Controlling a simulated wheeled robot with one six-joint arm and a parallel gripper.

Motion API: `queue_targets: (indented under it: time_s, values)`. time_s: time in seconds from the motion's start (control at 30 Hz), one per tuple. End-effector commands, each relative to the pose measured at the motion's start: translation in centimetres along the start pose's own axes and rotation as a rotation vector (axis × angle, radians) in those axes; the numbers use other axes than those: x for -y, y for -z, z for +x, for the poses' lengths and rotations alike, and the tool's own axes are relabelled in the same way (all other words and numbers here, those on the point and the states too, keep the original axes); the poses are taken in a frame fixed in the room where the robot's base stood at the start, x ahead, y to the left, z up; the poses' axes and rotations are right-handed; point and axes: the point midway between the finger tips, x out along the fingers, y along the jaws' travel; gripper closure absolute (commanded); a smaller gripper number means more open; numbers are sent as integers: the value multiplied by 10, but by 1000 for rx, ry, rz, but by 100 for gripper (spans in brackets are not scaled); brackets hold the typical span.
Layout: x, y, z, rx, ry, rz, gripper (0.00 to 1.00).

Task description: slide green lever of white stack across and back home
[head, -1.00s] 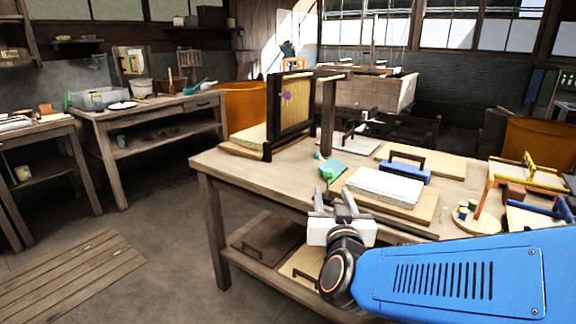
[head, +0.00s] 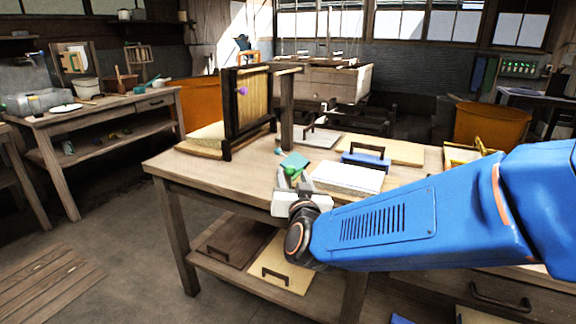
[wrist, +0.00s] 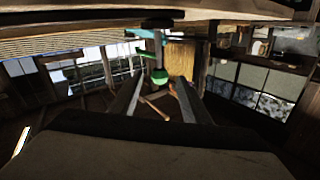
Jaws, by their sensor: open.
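The white stack (head: 347,176) lies on a board on the workbench, right of my gripper in the head view. The green lever (head: 292,172) is at its left end, with a round green knob and a flat teal piece (head: 295,160) beside it. My gripper (head: 293,181) is open and empty at the near edge of the bench, just below the knob in the picture. In the wrist view the green knob (wrist: 160,77) shows just beyond and between the two fingertips (wrist: 158,88). I cannot tell if they touch it. The white stack is hard to make out there.
A dark upright frame with a purple knob (head: 243,91) and a post (head: 287,112) stand behind the lever. The lower shelf holds boards with handles (head: 287,270).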

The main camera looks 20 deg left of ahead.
Motion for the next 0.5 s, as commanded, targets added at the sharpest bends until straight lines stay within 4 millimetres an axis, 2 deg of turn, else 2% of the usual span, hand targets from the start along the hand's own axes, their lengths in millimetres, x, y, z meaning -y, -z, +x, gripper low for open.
queue_targets:
  time_s: [0.1, 0.3, 0.5]
  values:
    - [-1, -1, 22, 0, -2, 0, 57]
    - [0, 0, 54, -1, -1, 0, 57]
    - [0, 0, 74, 0, -1, 0, 57]
